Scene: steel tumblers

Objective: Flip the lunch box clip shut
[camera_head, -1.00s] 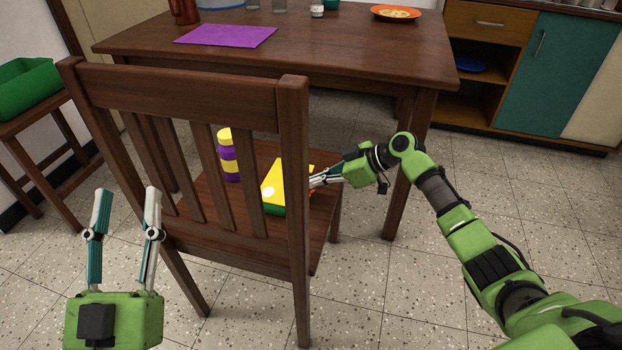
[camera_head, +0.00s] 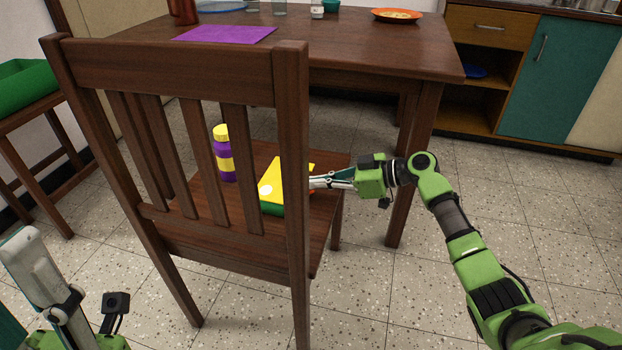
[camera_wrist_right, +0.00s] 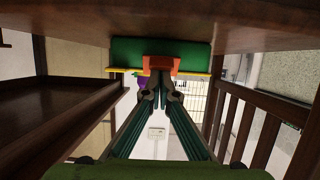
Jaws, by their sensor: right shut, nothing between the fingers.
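The lunch box, with a yellow lid (camera_head: 283,182) and green body (camera_head: 271,209), lies on the chair seat, partly hidden by the chair-back posts. The wrist view shows its green side (camera_wrist_right: 190,52) and the orange clip (camera_wrist_right: 176,65) at the lid edge. My right gripper (camera_head: 312,182) is shut and empty, coming in from the right. In the wrist view its fingertips (camera_wrist_right: 161,84) are at the clip and partly cover it; I cannot tell whether they touch, or whether the clip is fully down. My left gripper is partly in view at the lower left corner; its jaw opening is unclear.
The wooden chair's back (camera_head: 180,70) stands between the head camera and the box. A purple bottle with yellow parts (camera_head: 225,160) stands left of the box on the seat. The table (camera_head: 350,50) is behind. Floor to the right is clear.

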